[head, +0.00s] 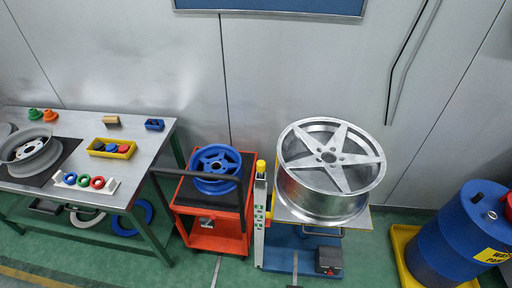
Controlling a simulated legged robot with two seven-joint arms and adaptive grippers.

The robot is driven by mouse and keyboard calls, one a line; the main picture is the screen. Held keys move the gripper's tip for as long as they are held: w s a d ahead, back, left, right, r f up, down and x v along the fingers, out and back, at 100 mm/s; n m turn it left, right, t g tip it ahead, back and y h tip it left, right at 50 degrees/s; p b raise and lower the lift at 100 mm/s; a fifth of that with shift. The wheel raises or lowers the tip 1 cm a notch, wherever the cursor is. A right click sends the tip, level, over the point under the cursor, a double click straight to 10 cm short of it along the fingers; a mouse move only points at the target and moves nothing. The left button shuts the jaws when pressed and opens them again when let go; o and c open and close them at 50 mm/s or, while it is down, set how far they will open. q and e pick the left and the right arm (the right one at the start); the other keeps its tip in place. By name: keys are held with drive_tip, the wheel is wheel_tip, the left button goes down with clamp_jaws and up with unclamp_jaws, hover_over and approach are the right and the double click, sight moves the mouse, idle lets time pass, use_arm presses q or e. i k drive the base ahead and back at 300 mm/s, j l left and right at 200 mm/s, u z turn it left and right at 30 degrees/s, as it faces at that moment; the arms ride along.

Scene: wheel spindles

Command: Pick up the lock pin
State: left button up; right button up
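I cannot tell which thing is the lock pin in the head view. Small parts lie on the grey workbench (150,140) at the left. A white holder (111,187) there carries blue, green and red round parts. A yellow tray (94,152) holds black, blue and red pieces. Green (34,114) and orange (50,115) parts stand at the back, near a tan block (112,120) and a small blue bin (154,125). A large silver wheel (329,157) lies on a blue lift table (290,250). Neither of my grippers is in view.
A red cart (225,236) bearing a blue wheel (216,160) stands between bench and lift table. A grey wheel (32,150) lies on the bench. A blue barrel (455,235) stands in a yellow tray (403,240) at right. Green floor shows between them.

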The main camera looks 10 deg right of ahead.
sight(261, 164)
drive_tip(key=i+l+u, duration=0.25)
drive_tip(key=l, duration=0.25)
drive_tip(key=l+u, duration=0.25)
drive_tip(key=l, duration=0.2)
drive_tip(key=i+l+u, duration=0.1)
drive_tip(key=l+u, duration=0.15)
drive_tip(key=l, duration=0.3)
